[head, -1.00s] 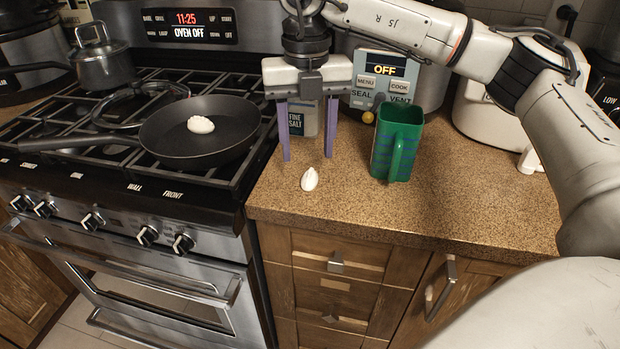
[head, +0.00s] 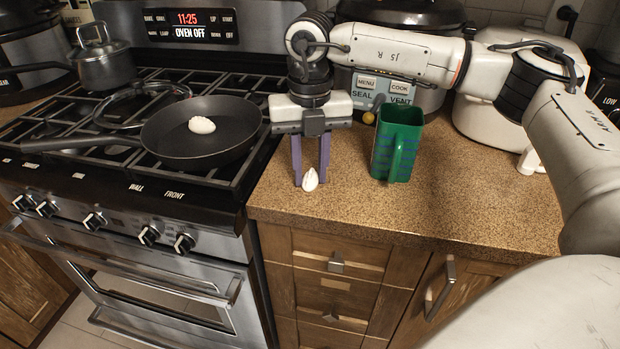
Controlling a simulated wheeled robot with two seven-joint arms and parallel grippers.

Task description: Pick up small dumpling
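A small white dumpling (head: 310,180) lies on the speckled brown counter near its front edge. My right gripper (head: 311,183) points down over it, with its two purple fingers on either side of the dumpling as seen here. The fingers are partly closed but a gap remains between them, and I cannot see a firm grip. Another white dumpling (head: 202,125) lies in the black frying pan (head: 175,143) on the stove. My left gripper is not in view.
A green mug (head: 397,145) stands just right of my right gripper. A pressure cooker (head: 425,95) and a small yellow ball (head: 369,118) are behind. The stove (head: 100,190) is to the left.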

